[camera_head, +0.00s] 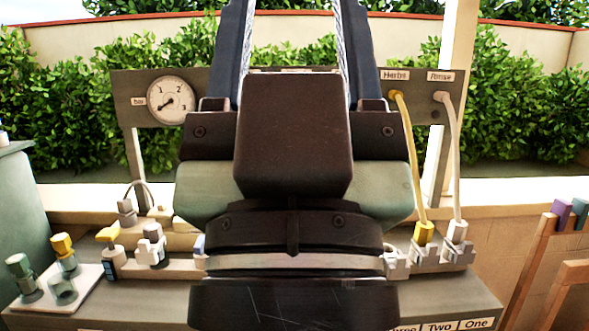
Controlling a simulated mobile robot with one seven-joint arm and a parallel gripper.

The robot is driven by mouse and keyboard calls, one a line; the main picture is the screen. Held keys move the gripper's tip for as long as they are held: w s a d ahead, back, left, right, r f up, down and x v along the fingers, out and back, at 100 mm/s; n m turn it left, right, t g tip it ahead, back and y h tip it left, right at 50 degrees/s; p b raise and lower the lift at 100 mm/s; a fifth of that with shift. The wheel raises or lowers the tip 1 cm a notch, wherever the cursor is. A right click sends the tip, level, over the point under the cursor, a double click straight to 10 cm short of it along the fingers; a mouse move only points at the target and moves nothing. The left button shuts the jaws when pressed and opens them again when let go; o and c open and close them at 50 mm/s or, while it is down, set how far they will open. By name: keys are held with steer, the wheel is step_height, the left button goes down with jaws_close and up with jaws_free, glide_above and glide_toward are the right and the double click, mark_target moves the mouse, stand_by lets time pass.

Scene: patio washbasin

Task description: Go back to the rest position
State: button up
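My own arm fills the middle of the head view, dark with grey-green parts, and two braided cables run up its upper part. The fingers of my gripper do not show, so I cannot see whether it holds anything. The arm hides the middle of the grey bench (130,316) and most of the panel (127,92) behind it.
A gauge (171,100) is on the panel at left. Yellow (424,233) and white (457,231) plugs with cables stand at right. A wooden rack (535,255) stands far right.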

step_height(320, 180, up, 20)
steer(key=p, duration=1.8)
steer(key=shift+r, duration=0.15)
